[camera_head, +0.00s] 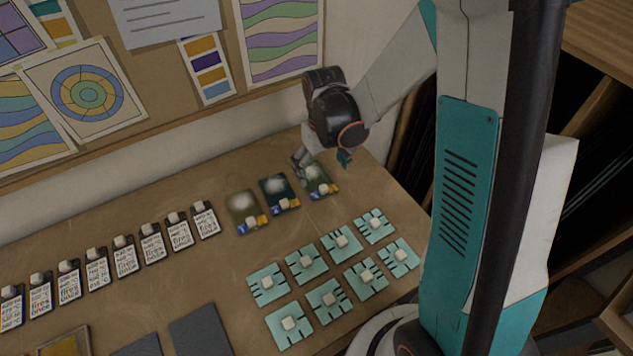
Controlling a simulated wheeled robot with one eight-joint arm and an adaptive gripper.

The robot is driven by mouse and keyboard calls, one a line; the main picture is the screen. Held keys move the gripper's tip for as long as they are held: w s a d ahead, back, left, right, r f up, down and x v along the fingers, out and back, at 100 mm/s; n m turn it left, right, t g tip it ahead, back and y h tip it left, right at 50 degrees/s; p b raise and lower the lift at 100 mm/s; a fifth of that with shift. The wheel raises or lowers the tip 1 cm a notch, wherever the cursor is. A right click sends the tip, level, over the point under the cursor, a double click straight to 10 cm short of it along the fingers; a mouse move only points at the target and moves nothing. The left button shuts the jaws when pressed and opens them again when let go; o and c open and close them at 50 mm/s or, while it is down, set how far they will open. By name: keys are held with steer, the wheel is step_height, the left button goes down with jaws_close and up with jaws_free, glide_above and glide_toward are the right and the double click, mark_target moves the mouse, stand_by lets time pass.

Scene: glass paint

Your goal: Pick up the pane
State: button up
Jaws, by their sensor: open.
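Three small dark panes lie in a row on the table, each with a cloudy patch, a pale knob and blue and yellow lower corners. They are the left pane (241,200), the middle pane (277,184) and the right pane (330,187). My gripper (322,161) points down over the right pane with its fingers apart. It partly hides that pane's upper part. I cannot tell how high the fingertips are above it. Nothing shows between the fingers.
Several teal square tiles (308,264) with white knobs lie in two rows nearer the front. Several black-and-white labelled cards (152,246) with knobs line the left. Dark grey slabs (201,332) and a framed tray (62,347) lie at the front. A pinboard wall (160,100) stands behind.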

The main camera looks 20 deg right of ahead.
mark_target(321, 182)
steer(key=shift+w+a+f+b, duration=0.1)
steer(key=shift+f+b, duration=0.35)
steer(key=shift+f, duration=0.95)
steer(key=shift+w+a+f+b, duration=0.1)
steer(key=shift+f+b, duration=0.35)
steer(key=shift+f, duration=0.9)
steer(key=shift+s+r, duration=0.1)
steer(key=shift+s, duration=0.1)
jaws_close()
